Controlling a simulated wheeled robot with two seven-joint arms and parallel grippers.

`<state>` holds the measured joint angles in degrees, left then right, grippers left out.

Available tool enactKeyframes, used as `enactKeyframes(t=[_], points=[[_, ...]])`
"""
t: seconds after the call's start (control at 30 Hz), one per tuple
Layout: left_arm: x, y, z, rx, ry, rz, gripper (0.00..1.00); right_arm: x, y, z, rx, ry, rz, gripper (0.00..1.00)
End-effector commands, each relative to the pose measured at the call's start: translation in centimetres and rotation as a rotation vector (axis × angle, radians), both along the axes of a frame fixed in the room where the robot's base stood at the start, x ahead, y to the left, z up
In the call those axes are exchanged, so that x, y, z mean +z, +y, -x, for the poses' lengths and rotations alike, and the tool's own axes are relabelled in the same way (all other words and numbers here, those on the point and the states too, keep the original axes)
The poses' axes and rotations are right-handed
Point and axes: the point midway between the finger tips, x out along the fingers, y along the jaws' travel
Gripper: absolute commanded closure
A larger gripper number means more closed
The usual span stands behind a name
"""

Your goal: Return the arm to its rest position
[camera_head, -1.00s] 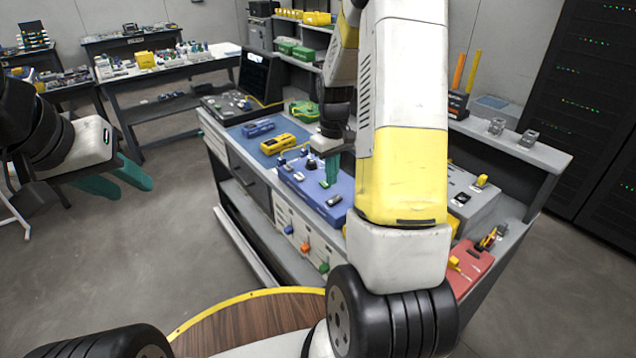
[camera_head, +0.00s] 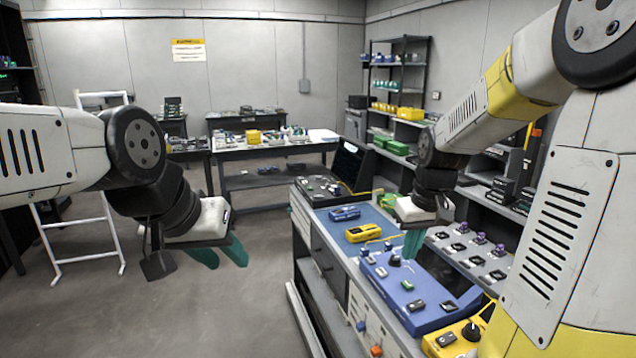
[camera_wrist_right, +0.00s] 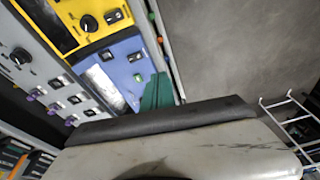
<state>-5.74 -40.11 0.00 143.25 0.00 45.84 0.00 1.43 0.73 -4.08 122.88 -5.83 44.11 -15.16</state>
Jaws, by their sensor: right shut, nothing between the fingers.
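My right arm comes in from the right, and its gripper (camera_head: 412,243), with green fingers, hangs over the blue device (camera_head: 432,312) on the workbench. The fingers are shut and empty. They also show in the right wrist view (camera_wrist_right: 157,92), beside the blue panel (camera_wrist_right: 118,70); contact cannot be told. My left gripper (camera_head: 222,254) is over open floor left of the workbench, with its two green fingers apart and nothing between them.
A yellow tool (camera_head: 363,233) and a blue tool (camera_head: 344,213) lie on the blue mat at the bench's back. A yellow device (camera_head: 455,340) is at the front. Shelves (camera_head: 480,170) stand behind the right arm. A white ladder-like rack (camera_head: 78,258) stands left. The floor between is clear.

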Motion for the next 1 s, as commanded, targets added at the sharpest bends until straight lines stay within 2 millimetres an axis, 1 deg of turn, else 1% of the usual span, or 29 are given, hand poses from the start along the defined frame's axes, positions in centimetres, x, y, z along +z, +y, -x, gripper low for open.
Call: enactKeyframes(t=[0.03,0.1,0.2,0.33,0.4,0.5,0.6,0.7,1.0], points=[[0.0,0.0,0.0,0.000,0.000,0.000,0.64,1.7,0.8,1.3,-0.010,-0.036,-0.012,1.00],[0.0,0.0,0.0,0.000,0.000,0.000,0.64,3.5,1.7,3.0,-0.032,-0.076,-0.033,1.00],[0.0,0.0,0.0,0.000,0.000,0.000,0.64,5.6,3.0,5.6,-0.058,-0.131,-0.064,1.00],[0.0,0.0,0.0,0.000,0.000,0.000,0.64,7.6,4.5,9.2,-0.090,-0.199,-0.107,1.00],[0.0,0.0,0.0,0.000,0.000,0.000,0.64,8.3,5.1,11.0,-0.106,-0.232,-0.128,1.00],[0.0,0.0,0.0,0.000,0.000,0.000,0.64,8.9,5.9,13.1,-0.123,-0.269,-0.157,1.00],[0.0,0.0,0.0,0.000,0.000,0.000,0.64,9.1,6.4,14.5,-0.137,-0.295,-0.176,1.00],[0.0,0.0,0.0,0.000,0.000,0.000,0.64,9.2,6.7,15.3,-0.143,-0.309,-0.188,1.00],[0.0,0.0,0.0,0.000,0.000,0.000,0.64,9.2,6.7,15.5,-0.147,-0.313,-0.193,1.00]])
